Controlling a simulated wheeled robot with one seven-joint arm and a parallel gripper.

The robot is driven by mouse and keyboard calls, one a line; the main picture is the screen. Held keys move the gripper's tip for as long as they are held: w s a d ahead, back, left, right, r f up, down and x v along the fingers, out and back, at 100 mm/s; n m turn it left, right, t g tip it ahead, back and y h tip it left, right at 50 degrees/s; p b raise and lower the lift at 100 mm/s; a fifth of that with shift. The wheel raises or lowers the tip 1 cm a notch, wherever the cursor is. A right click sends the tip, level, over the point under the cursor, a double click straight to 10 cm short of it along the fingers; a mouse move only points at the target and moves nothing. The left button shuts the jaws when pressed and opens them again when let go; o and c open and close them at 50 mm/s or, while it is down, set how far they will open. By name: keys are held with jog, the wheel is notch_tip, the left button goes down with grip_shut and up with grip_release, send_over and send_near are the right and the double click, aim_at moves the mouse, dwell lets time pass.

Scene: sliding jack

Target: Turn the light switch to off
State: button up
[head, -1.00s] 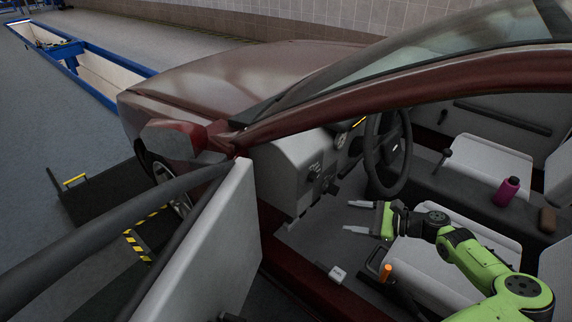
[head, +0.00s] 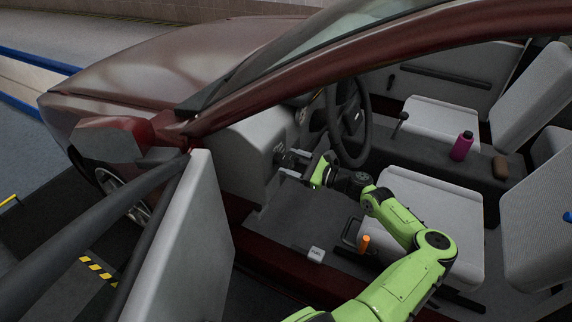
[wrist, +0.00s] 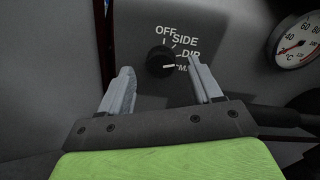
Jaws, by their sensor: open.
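The light switch is a round black knob (wrist: 160,58) on the grey dashboard panel, marked OFF, SIDE, DIP and a partly hidden label starting with M. A white mark on the knob points right, toward the M label. My gripper (wrist: 160,66) is open, one finger left of the knob and one right, with the right finger covering part of the labels. The fingers seem to be in front of the panel, and I cannot tell whether they touch the knob. In the head view my gripper (head: 292,161) is at the dashboard, left of the steering wheel, and hides the switch.
The steering wheel (head: 349,120) is just right of my gripper. A temperature gauge (wrist: 298,42) sits right of the switch. The open car door (head: 180,235) stands at the left. The driver's seat (head: 435,215) is beside my arm. A purple bottle (head: 462,147) stands farther back.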

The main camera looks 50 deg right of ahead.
aim_at(279, 159)
jog(key=shift+x, duration=1.2)
jog(key=c, duration=1)
jog(key=shift+c, duration=0.2)
